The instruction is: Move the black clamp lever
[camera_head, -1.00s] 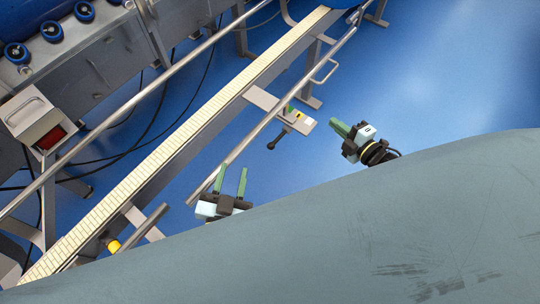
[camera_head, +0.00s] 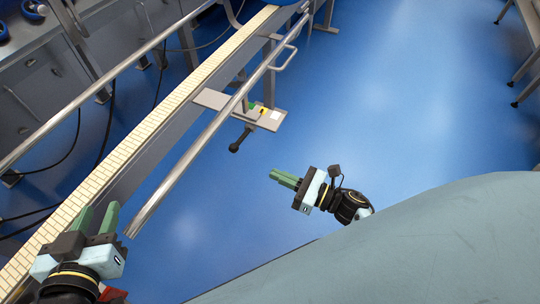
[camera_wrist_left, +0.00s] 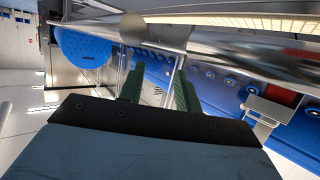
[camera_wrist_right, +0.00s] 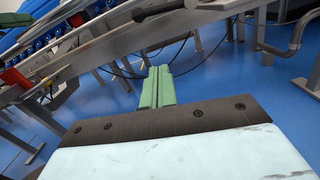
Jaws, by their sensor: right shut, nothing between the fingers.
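The black clamp lever (camera_head: 241,139) hangs down-left from a grey bracket plate (camera_head: 212,98) beside the conveyor rail, its knob end toward me. Green and yellow parts sit by its pivot. My right gripper (camera_head: 271,174) is shut and empty, below and to the right of the lever, apart from it. Its closed green fingers show in the right wrist view (camera_wrist_right: 158,72). My left gripper (camera_head: 96,208) is open and empty at the lower left, by the conveyor's near part and far from the lever. Its spread fingers also show in the left wrist view (camera_wrist_left: 158,85).
A round steel rail (camera_head: 190,150) runs diagonally between the lever and the slatted conveyor belt (camera_head: 130,150). A second rail (camera_head: 95,90) lies beyond the belt. The blue floor (camera_head: 400,100) right of the bracket is clear. Dark legs stand at the far right.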

